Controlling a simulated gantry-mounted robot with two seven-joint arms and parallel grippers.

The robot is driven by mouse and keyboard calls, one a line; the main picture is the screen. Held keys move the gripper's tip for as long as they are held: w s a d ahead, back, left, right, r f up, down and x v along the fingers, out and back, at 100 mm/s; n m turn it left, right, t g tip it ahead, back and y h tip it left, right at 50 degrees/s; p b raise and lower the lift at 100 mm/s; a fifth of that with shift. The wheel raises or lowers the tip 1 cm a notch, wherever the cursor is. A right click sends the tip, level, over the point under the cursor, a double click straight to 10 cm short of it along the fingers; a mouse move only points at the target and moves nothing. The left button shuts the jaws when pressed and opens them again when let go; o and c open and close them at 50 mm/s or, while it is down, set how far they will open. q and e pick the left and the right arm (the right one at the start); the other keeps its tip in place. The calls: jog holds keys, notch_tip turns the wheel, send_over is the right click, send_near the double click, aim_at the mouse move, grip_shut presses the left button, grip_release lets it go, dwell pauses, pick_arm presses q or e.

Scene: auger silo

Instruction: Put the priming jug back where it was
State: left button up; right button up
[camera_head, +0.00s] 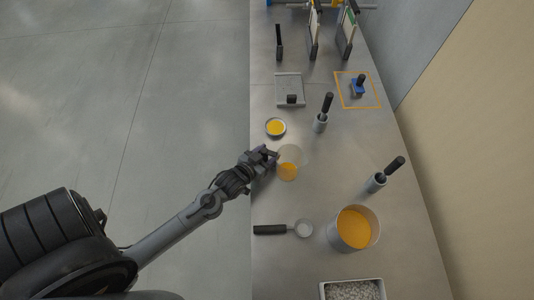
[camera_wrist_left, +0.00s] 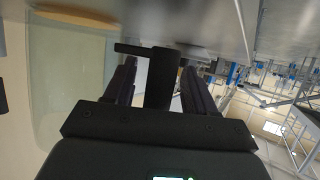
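The priming jug (camera_head: 292,155) is a clear cup with orange material in its bottom. It looks upright at the table's left edge; I cannot tell whether it touches the table. In the left wrist view its clear wall (camera_wrist_left: 75,90) fills the left side, and its dark handle (camera_wrist_left: 162,78) stands between my fingers. My left gripper (camera_head: 268,156) is at the jug's left side. In the wrist view the left gripper (camera_wrist_left: 160,85) has its fingers around the handle, with a narrow gap on the left side. My right gripper is not in view.
A small dish of orange material (camera_head: 275,127) and a dark-handled tool in a holder (camera_head: 320,123) stand behind the jug. A large orange-filled pot (camera_head: 334,236), a scoop (camera_head: 302,229) and a pebble tray (camera_head: 352,281) are nearer. An orange-outlined square (camera_head: 345,105) holds a blue item.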

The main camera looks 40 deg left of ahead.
pick_arm(q)
jog(key=shift+r, duration=0.1)
jog(key=shift+s+r, duration=0.1)
jog(key=shift+s, duration=0.15)
jog(key=s+d+r+g, duration=0.1)
jog(key=s+d, duration=0.1)
jog(key=s, duration=0.1)
jog(key=s+d+r+m+g+h+p, duration=0.1)
jog(key=s+d+g, duration=0.1)
jog(key=s, duration=0.2)
jog(key=s+d+r+g, duration=0.1)
jog(key=s+d+r, duration=0.1)
jog(key=s, duration=0.2)
jog(key=shift+s, duration=0.2)
jog(key=s+d+r+m+g, duration=0.2)
jog(key=s+d+g, duration=0.1)
jog(key=s+g, duration=0.2)
jog(key=shift+s+g+h, duration=0.4)
jog(key=shift+s, duration=0.2)
